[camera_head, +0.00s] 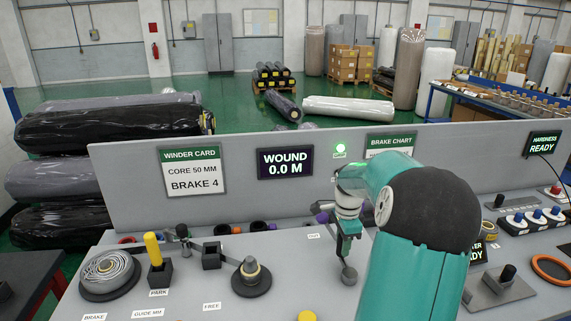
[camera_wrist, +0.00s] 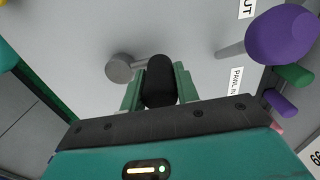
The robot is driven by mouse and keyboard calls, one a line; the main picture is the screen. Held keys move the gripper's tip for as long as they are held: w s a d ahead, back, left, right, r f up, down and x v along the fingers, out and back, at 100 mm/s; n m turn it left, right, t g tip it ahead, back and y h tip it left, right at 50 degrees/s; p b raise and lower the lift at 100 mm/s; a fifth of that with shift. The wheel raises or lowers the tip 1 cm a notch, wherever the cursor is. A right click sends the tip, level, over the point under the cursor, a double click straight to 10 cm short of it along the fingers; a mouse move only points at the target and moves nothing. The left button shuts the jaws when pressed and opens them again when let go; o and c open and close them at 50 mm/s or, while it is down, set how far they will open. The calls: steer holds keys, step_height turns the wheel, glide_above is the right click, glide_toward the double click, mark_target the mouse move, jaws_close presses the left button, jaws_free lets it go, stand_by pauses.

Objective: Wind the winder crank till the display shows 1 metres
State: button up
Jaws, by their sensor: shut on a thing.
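The winder display (camera_head: 285,163) on the upright panel reads "WOUND 0.0 M". The winder crank (camera_head: 349,276) sits on the grey console, with its round grey hub showing just below my gripper (camera_head: 347,246). In the wrist view the hub (camera_wrist: 119,68) is left of the black crank handle (camera_wrist: 160,78). My gripper (camera_wrist: 158,88) is shut on that handle, with a green finger on each side of it. My teal arm covers the console to the right of the crank in the head view.
A purple knob (camera_wrist: 283,35) on a lever stands close to the right of my gripper. A green lamp (camera_head: 340,149) is lit above the crank. The winder card (camera_head: 192,172) reads "CORE 50 MM, BRAKE 4". A yellow-handled lever (camera_head: 153,248) and a spool (camera_head: 110,272) are at left.

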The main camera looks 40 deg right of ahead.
stand_by(0.4)
steer(key=shift+w+a, duration=0.2)
steer(key=shift+a, duration=0.4)
steer(key=shift+w+a, duration=0.15)
steer(key=shift+a, duration=1.4)
steer(key=shift+s+a, duration=0.4)
steer(key=shift+a, duration=0.35)
steer(key=shift+s+a, duration=0.4)
steer(key=shift+a, duration=0.35)
steer(key=shift+s+a, duration=0.75)
steer(key=shift+s, duration=0.25)
steer(key=shift+s+a, duration=0.15)
steer(key=shift+s, duration=0.5)
steer(key=shift+s+a, duration=0.15)
steer(key=shift+s, duration=0.45)
steer(key=shift+s+d, duration=0.2)
steer(key=shift+s, duration=1.05)
steer(key=shift+s+d+r, duration=0.1)
steer(key=shift+s+d, duration=0.25)
steer(key=shift+s, duration=0.2)
steer(key=shift+s+d, duration=0.35)
steer(key=shift+s, duration=0.2)
